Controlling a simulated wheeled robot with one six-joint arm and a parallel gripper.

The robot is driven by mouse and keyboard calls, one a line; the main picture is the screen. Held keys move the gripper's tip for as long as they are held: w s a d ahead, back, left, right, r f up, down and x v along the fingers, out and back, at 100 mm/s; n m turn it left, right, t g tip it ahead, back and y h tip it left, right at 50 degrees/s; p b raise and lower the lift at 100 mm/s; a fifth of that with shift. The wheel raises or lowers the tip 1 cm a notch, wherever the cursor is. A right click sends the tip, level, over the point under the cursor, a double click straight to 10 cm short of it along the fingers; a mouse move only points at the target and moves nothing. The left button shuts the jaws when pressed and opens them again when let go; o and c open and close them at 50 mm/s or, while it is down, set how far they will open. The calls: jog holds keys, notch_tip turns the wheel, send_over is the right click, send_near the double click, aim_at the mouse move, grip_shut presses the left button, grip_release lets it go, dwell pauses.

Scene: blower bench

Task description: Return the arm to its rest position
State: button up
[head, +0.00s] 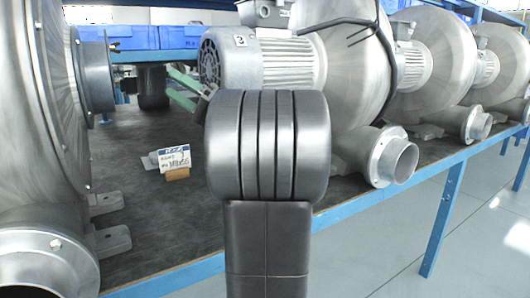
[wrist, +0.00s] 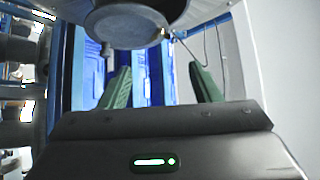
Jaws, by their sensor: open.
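My arm (head: 267,150) rises in the middle of the head view, its dark rounded joint in front of the bench. It hides part of the bench and of the blower behind it. My gripper (wrist: 160,72) shows in the wrist view with its two green fingers wide apart and nothing held between them. A round grey metal part (wrist: 125,22) hangs across the top of the wrist view, beyond the fingers. Blue bins (wrist: 88,65) show behind the fingers.
A large blower (head: 40,130) stands close on the left. Another blower with a grey motor (head: 265,62) stands behind my arm, with more along the right. Clear floor (head: 470,235) shows at right.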

aim_at(117, 47)
jog(key=shift+m, duration=0.3)
jog(key=b+x, duration=0.2)
jog(key=x, duration=1.2)
jog(key=shift+d, duration=0.1)
jog(key=shift+s+d+r+m+t+h, duration=0.1)
jog(key=shift+m+t+h, duration=0.15)
jog(key=shift+m+t, duration=0.25)
jog(key=shift+s+d+r+m+t+h, duration=0.1)
jog(key=shift+m+t+h, duration=0.15)
jog(key=shift+m+t, duration=0.25)
jog(key=shift+r+m+t+h+p, duration=0.25)
jog(key=shift+m+t+h+p, duration=0.25)
jog(key=shift+m+p, duration=0.45)
jog(key=m+h+p, duration=0.1)
jog(key=p, duration=0.1)
jog(key=m+t+h+p, duration=0.1)
jog(key=p, duration=0.1)
jog(key=shift+s+d+r+m, duration=0.1)
jog(key=shift+r+m, duration=0.1)
jog(key=shift+m, duration=0.15)
jog(key=shift+m+p, duration=0.4)
jog(key=shift+p, duration=0.55)
jog(key=m+h+p, duration=0.1)
jog(key=p, duration=0.3)
jog(key=m+h+p, duration=0.1)
jog(key=p, duration=0.3)
jog(key=shift+r+m+h, duration=0.3)
jog(key=shift+r+h, duration=0.05)
jog(key=shift+h, duration=0.05)
